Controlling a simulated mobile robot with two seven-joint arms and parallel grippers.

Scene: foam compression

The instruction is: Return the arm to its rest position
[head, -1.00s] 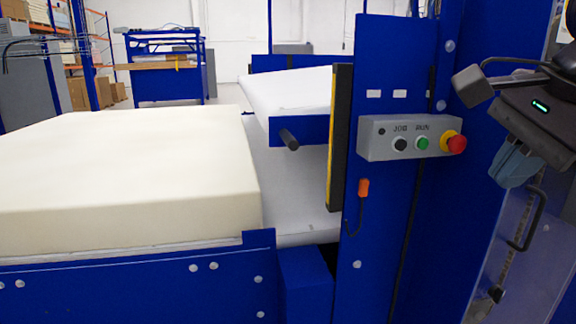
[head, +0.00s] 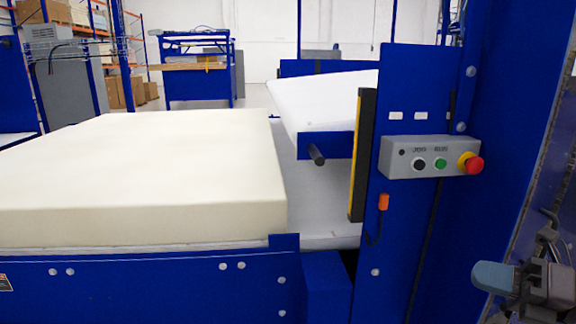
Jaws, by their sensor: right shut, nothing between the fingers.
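My right gripper (head: 497,278) shows at the lower right of the head view, with a rounded grey-blue tip. It is shut and empty. It hangs in front of the blue machine frame, below and to the right of the control box (head: 425,160), and apart from it. The box carries a black button (head: 418,164), a green button (head: 440,164) and a red emergency stop (head: 470,163) on a yellow collar. My left gripper is not in view.
A large cream foam block (head: 140,180) lies on the blue machine bed (head: 150,285) at left. A white sloped plate (head: 325,105) stands behind the blue upright (head: 405,235). An orange-handled item (head: 383,202) hangs on the upright. A blue workbench (head: 200,88) is in the background.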

